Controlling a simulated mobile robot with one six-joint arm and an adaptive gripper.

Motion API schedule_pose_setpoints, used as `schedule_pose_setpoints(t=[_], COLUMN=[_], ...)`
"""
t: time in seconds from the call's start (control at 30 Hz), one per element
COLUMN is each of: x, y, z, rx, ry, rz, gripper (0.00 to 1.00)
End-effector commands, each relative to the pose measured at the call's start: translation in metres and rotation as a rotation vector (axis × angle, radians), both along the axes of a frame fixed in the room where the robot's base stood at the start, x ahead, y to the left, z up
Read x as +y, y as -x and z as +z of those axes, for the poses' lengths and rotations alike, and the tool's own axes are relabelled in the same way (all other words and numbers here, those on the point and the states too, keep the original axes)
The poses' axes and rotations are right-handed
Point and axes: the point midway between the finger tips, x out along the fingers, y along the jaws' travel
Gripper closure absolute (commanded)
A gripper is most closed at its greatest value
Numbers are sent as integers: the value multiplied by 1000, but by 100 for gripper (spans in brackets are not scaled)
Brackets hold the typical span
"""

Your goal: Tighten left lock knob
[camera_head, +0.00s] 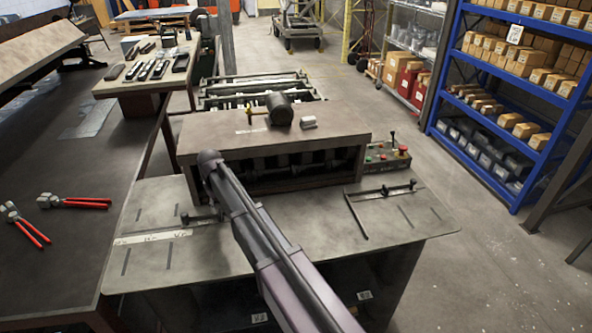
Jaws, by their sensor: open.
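The machine (430,222) has a flat grey metal infeed table in front of a raised brown-grey housing. On the left of this table, a small dark knob (185,218) stands at the left end of a short guide bar. My arm (262,235) reaches up from the bottom of the picture across the table, and its dark rounded joint is in front of the housing's left part. The arm covers the right end of the left guide. I cannot make out my gripper or its fingers. No contact with the left knob shows.
The right guide (357,215) has dark knobs on its bar. A control box (385,158) with red and green buttons stands beside the housing. A dark motor (279,109) sits on top. Red-handled pliers (75,203) lie on the left bench. Blue shelving (447,82) stands right; the floor between is clear.

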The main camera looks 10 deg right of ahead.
Motion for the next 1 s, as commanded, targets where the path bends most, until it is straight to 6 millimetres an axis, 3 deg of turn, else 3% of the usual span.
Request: schedule_pose_setpoints(t=[0.1,1.0], x=[0,0], y=[0,0], z=[15,88], rx=[0,0], ry=[0,0], rz=[0,-1], gripper=[50,50])
